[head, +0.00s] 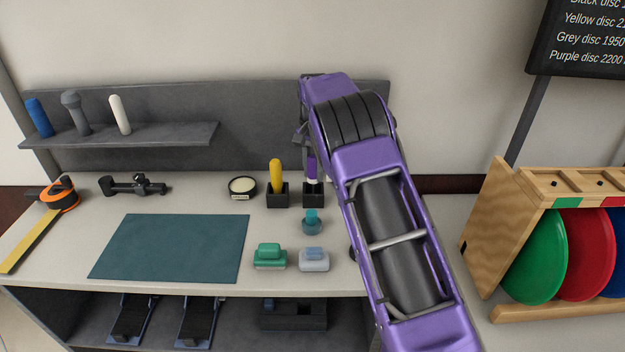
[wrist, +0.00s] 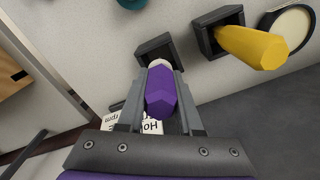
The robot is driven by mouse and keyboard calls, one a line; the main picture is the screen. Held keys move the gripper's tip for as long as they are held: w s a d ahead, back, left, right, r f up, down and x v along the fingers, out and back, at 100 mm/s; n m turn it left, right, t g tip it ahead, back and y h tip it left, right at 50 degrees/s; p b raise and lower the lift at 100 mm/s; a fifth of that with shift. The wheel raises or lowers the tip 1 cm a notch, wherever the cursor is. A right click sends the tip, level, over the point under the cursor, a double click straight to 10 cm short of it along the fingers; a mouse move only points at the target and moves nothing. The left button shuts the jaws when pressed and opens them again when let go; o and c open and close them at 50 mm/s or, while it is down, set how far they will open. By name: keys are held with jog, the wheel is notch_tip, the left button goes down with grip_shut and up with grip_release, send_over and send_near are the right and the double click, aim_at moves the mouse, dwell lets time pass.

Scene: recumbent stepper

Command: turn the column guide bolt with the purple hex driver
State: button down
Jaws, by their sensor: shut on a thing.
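The purple hex driver (head: 312,170) stands upright at a small black holder (head: 314,198) at the back of the bench. In the wrist view the driver's purple handle (wrist: 161,93) is between the two grey fingers of my gripper (wrist: 157,88), which is shut on it. The black holder (wrist: 148,48) is just beyond the driver's far end. It is hard to tell how deep the driver sits in it. My gripper is mostly hidden by my arm in the head view. I cannot make out the column guide bolt in either view.
A yellow-handled tool (head: 275,175) stands in a black holder (head: 278,201) close left of the driver. A round tin (head: 242,188) is further left. A teal bottle (head: 312,222) and soap-like blocks (head: 270,256) lie in front. The teal mat (head: 172,247) is bare. A wooden disc rack (head: 492,230) stands right.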

aim_at(314, 156)
jog(key=shift+r, duration=3.25)
jog(key=shift+r, duration=1.5)
jog(key=c, duration=1.3)
grip_release()
grip_shut()
